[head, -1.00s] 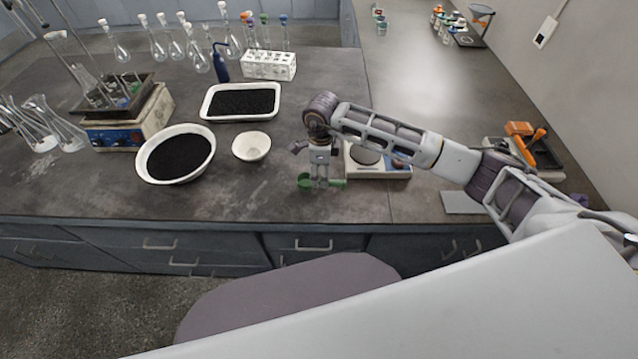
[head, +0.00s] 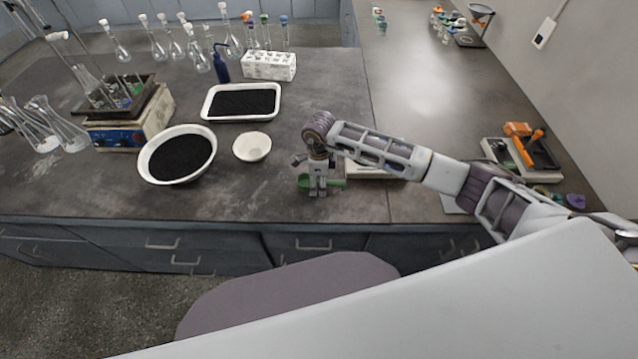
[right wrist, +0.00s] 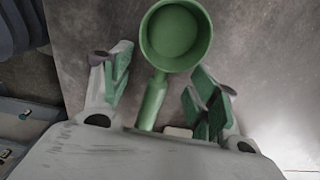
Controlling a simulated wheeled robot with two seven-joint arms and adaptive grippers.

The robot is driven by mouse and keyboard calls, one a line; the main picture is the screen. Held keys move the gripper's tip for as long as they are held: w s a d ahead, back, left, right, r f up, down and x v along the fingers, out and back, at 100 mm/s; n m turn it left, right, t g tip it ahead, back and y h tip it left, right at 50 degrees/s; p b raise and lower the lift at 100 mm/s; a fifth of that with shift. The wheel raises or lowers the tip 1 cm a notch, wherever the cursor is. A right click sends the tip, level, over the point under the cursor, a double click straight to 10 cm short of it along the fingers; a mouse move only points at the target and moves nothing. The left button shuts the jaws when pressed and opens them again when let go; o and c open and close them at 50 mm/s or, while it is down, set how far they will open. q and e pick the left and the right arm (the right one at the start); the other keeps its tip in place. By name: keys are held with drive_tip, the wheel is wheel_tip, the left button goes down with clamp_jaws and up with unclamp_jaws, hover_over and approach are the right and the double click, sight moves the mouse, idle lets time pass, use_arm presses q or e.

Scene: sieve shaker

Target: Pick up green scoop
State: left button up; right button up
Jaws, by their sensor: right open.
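The green scoop (head: 304,182) lies on the dark bench top near its front edge, partly hidden behind my right gripper (head: 318,192) in the head view. In the right wrist view the scoop's round cup (right wrist: 176,36) is at the top, with the handle (right wrist: 152,100) running down between the fingers. My right gripper (right wrist: 158,92) is open, with a finger on each side of the handle and a gap on both sides. My left gripper is not in view.
A white bowl (head: 252,147), a large basin (head: 143,168) of black grains and a white tray (head: 206,111) stand left of my right gripper. A balance (head: 360,172) is partly hidden behind my right arm. Bare bench lies in front of the bowl.

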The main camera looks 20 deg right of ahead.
drive_tip(key=shift+c, duration=0.2)
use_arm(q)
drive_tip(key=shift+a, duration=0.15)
use_arm(e)
drive_tip(key=c, duration=1.1)
drive_tip(key=shift+o, duration=0.2)
drive_tip(key=shift+r, duration=0.1)
wheel_tip(320, 180, up, 8)
drive_tip(key=shift+r+b, duration=0.25)
drive_tip(key=shift+b, duration=0.35)
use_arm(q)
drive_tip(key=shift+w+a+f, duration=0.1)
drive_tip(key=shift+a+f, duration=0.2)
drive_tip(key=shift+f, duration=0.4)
use_arm(e)
drive_tip(key=shift+r, duration=0.7)
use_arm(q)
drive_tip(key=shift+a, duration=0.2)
